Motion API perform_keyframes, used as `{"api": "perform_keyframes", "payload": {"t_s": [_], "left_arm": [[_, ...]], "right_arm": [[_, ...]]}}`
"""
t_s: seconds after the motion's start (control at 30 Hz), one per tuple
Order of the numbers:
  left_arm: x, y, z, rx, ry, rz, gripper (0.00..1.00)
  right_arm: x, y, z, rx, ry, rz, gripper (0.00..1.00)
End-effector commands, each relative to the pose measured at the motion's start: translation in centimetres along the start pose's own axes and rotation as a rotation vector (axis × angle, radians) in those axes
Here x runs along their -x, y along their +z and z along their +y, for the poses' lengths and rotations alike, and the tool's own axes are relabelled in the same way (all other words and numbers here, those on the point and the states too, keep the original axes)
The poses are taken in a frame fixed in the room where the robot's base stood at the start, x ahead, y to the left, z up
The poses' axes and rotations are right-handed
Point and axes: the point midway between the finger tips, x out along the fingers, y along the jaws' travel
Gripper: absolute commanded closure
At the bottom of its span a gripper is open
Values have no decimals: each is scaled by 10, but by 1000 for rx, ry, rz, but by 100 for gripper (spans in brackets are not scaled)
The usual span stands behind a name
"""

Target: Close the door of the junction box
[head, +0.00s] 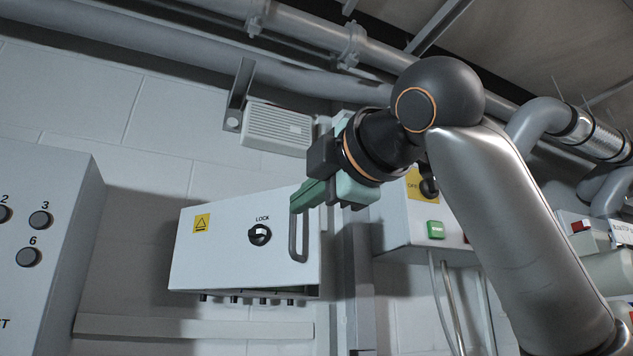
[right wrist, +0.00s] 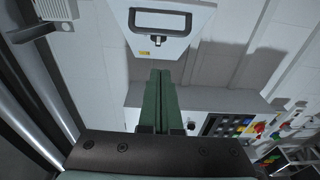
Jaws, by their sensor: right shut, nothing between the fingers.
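The junction box door (head: 225,245) is white, with a yellow warning label, a black LOCK knob (head: 259,235) and a grey handle (head: 298,225) near its right edge. It appears ajar: a dark gap with some green shows along its lower edge, above several small fittings under the box. My right gripper (head: 303,197) is shut and empty, with its green fingertips over the top of the handle in the head view. In the right wrist view, the shut fingers (right wrist: 158,76) point toward a white panel with a handle (right wrist: 160,20). Contact cannot be told. My left gripper is not in view.
A grey panel with numbered buttons (head: 50,245) stands at the left. A white control box with a green button (head: 435,229) is to the right, behind my arm. A vented white box (head: 277,128) and pipes (head: 300,25) run above. A ledge (head: 190,327) lies below.

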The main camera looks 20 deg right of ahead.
Motion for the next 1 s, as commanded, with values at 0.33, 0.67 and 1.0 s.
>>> {"api": "perform_keyframes", "payload": {"t_s": [0.33,0.67,1.0], "left_arm": [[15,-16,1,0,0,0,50],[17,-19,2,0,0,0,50],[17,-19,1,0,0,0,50]], "right_arm": [[-62,16,2,-3,-1,-3,100],[-76,28,0,0,1,0,100],[-75,29,0,-1,1,0,100]]}}
